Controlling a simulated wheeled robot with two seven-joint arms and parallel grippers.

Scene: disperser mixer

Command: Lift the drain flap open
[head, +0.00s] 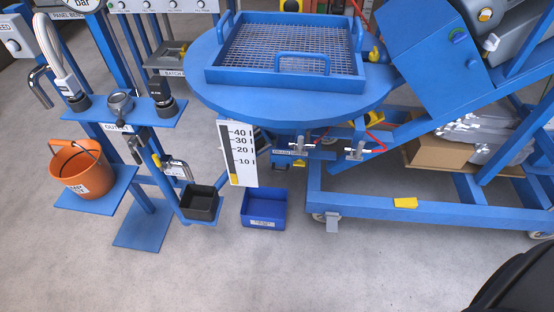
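I cannot pick out the drain flap for certain. The blue round vessel top (215,95) carries a square sieve frame (318,82) with wire mesh and blue handles. Below its rim hang a white level scale (238,153) marked 10 to 40 and two silver toggle clamps (300,147) with red parts. A small label near the clamps is too small to read. The vessel's underside is mostly hidden by its top and the scale. Neither of my grippers shows in the head view.
A blue bin (263,208) stands on the floor below the scale. A black box (200,203) and an orange bucket (82,170) sit on the stand at left. The blue wheeled frame (420,206) fills the right. The grey floor in front is clear.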

